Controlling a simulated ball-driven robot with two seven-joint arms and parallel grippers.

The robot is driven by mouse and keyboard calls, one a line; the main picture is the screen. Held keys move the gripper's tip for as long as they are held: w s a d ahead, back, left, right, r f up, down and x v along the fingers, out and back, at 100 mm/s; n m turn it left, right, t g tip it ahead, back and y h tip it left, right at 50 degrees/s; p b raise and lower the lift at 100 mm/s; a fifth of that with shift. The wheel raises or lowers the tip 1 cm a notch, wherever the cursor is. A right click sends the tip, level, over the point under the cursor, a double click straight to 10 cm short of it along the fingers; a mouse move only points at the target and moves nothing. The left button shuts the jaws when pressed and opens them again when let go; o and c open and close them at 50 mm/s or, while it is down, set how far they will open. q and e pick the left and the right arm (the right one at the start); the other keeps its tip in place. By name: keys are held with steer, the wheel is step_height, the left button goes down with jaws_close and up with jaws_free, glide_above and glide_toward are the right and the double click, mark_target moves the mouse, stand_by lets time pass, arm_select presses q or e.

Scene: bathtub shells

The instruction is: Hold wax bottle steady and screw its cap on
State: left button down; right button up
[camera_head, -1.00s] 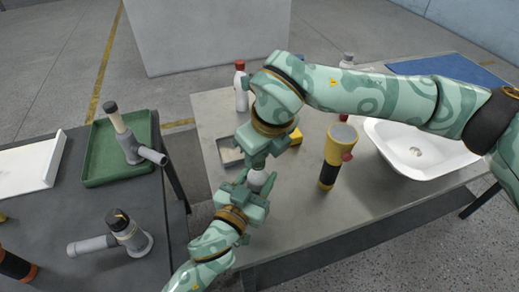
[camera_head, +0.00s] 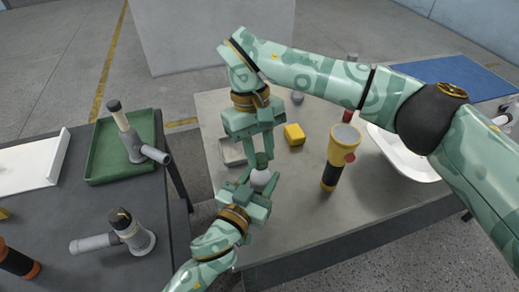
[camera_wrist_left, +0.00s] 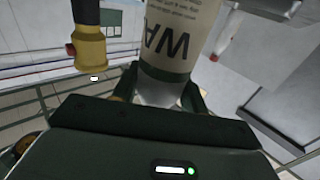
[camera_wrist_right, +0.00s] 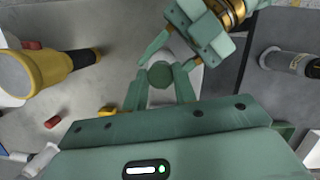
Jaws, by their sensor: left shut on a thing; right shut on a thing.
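The wax bottle (camera_head: 260,178) is pale, with a beige label and dark green band that show in the left wrist view (camera_wrist_left: 182,40). My left gripper (camera_head: 257,185) is shut around it above the front left of the metal table. The dark green round cap (camera_wrist_right: 160,75) is directly above the bottle's pale top, and it also shows in the head view (camera_head: 261,160). My right gripper (camera_head: 262,153) points down from above and is shut on the cap. The fingers hide the joint between cap and bottle, so I cannot tell how far they are engaged.
A yellow-black flashlight (camera_head: 341,155) stands to the right of the grippers. A yellow block (camera_head: 294,134) and a shallow grey tray (camera_head: 231,152) lie behind. A white basin (camera_head: 402,158) is partly behind my right arm. A green tray (camera_head: 95,160) is on the left table.

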steer(key=o, duration=0.9)
steer(key=shift+o, duration=0.2)
steer(key=shift+r, duration=0.1)
steer(key=shift+r, duration=2.2)
steer(key=shift+c, duration=0.4)
